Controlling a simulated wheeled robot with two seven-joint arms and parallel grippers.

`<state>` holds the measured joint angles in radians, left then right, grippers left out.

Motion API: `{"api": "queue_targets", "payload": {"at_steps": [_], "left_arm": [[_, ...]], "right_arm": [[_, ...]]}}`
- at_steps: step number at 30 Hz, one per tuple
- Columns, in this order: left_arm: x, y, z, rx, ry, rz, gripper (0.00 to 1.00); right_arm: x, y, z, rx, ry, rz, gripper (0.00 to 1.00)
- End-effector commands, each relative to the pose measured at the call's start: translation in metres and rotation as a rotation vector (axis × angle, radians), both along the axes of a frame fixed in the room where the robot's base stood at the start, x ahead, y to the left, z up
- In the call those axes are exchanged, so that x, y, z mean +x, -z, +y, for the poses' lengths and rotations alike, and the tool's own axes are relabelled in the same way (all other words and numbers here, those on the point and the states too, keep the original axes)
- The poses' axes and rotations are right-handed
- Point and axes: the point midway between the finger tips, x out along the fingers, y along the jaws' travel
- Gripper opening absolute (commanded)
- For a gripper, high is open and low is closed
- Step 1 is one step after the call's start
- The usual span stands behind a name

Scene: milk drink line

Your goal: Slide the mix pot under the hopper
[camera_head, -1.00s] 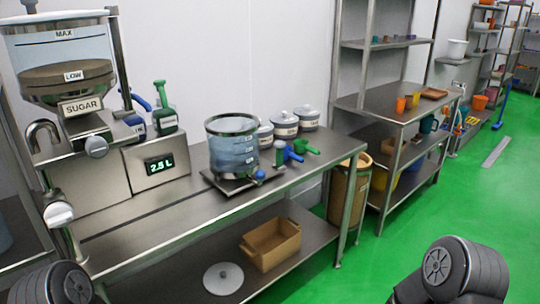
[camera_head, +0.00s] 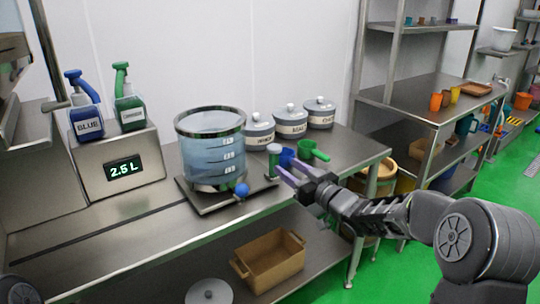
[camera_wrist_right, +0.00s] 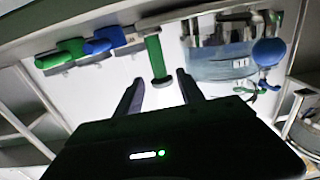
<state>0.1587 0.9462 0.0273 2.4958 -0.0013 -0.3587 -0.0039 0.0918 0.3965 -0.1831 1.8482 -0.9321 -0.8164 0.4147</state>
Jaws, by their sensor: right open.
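The mix pot (camera_head: 212,158) is a clear vessel with a dark rim, graduation marks, bluish contents and a blue knob low on its front. It stands on a flat metal sled (camera_head: 205,203) on the steel counter. A green upright handle (camera_head: 273,163) is at the sled's right end. My right gripper (camera_head: 284,174) is open close beside this handle. In the right wrist view the handle (camera_wrist_right: 155,60) lies just beyond and between the open fingers (camera_wrist_right: 159,92). The hopper (camera_head: 12,45) is cut off at the upper left. My left gripper is out of view.
Lidded canisters (camera_head: 291,121) stand behind the pot. Blue and green scoops (camera_head: 313,151) lie near my right gripper. The counter left of the sled (camera_head: 100,235) is clear.

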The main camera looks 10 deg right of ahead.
Motion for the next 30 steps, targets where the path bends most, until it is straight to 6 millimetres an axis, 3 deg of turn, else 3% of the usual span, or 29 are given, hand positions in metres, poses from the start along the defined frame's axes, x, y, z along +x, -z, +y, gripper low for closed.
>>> {"api": "queue_targets", "payload": {"at_steps": [11,24,30], "left_arm": [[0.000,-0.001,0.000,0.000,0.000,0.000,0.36],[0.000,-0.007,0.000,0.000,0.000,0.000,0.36],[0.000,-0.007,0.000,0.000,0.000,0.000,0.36]], "right_arm": [[0.006,0.001,0.003,-0.001,0.001,0.004,0.45],[0.062,0.002,0.025,-0.002,0.002,0.005,0.45],[0.073,0.001,0.029,-0.001,0.002,0.003,0.45]]}}
